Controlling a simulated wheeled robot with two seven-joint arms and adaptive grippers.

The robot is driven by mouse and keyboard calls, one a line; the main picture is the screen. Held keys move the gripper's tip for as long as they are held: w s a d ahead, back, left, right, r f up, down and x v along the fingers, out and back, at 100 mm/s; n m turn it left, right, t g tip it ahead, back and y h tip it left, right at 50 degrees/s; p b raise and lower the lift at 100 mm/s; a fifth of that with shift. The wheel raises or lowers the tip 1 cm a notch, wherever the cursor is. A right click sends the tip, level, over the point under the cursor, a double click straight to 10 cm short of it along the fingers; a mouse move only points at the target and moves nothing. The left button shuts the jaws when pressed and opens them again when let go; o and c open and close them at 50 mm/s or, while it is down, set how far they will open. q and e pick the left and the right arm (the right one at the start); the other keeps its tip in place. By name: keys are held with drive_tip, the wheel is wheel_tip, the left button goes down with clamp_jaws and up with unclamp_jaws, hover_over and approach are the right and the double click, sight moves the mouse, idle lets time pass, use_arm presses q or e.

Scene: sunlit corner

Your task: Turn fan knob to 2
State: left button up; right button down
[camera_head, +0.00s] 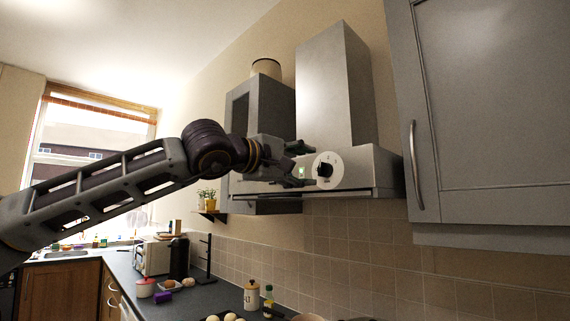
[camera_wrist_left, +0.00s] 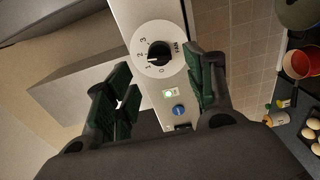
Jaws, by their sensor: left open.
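The fan knob (camera_head: 325,169) is a black grip on a round white dial on the front of the grey range hood (camera_head: 357,168). In the left wrist view the knob (camera_wrist_left: 158,52) sits on its dial with printed numbers, ahead of and between the fingers. I cannot tell for sure which number it points to. My left gripper (camera_head: 299,163) is open at the hood front, just left of the dial. In the left wrist view its green-padded fingers (camera_wrist_left: 158,77) stand apart with nothing between them, and no clear contact with the knob shows. My right gripper is out of view.
A lit green switch (camera_wrist_left: 170,93) and a blue button (camera_wrist_left: 179,110) sit beside the dial. A grey wall cabinet (camera_head: 490,100) stands to the right of the hood. Below is a counter with a jar (camera_head: 251,296), a bottle (camera_head: 268,297) and other kitchen items.

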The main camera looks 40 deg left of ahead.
use_arm(q)
drive_tip(key=shift+s+a, duration=0.15)
drive_tip(key=shift+s, duration=2.35)
